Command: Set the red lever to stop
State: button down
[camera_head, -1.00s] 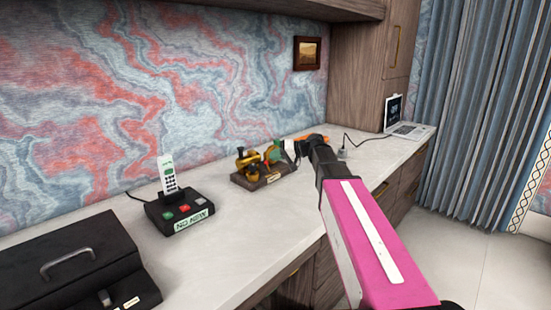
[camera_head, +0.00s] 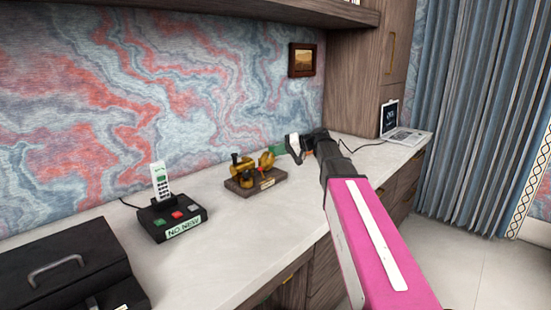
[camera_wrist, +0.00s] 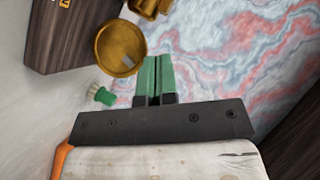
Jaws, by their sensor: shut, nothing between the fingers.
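A brass model machine on a dark wooden base (camera_head: 256,180) stands on the desk near the wall. In the wrist view its base (camera_wrist: 75,35) and a round brass part (camera_wrist: 120,48) show at upper left. A small green-ended piece (camera_wrist: 105,97) shows below the brass part. My gripper (camera_head: 279,150) is just right of and behind the machine in the head view. In the wrist view its green fingers (camera_wrist: 156,75) are together and empty, close beside the round brass part; I cannot tell whether they touch.
A handset on a black base (camera_head: 172,218) with coloured buttons stands left of the machine. A black case (camera_head: 60,270) is at front left. A laptop (camera_head: 404,136) is at the far right end. The pale desktop (camera_head: 235,232) in front is clear.

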jog(key=v, duration=0.7)
jog(key=shift+s+d+r, duration=0.2)
jog(key=shift+s+r, duration=0.2)
jog(key=shift+d, duration=0.1)
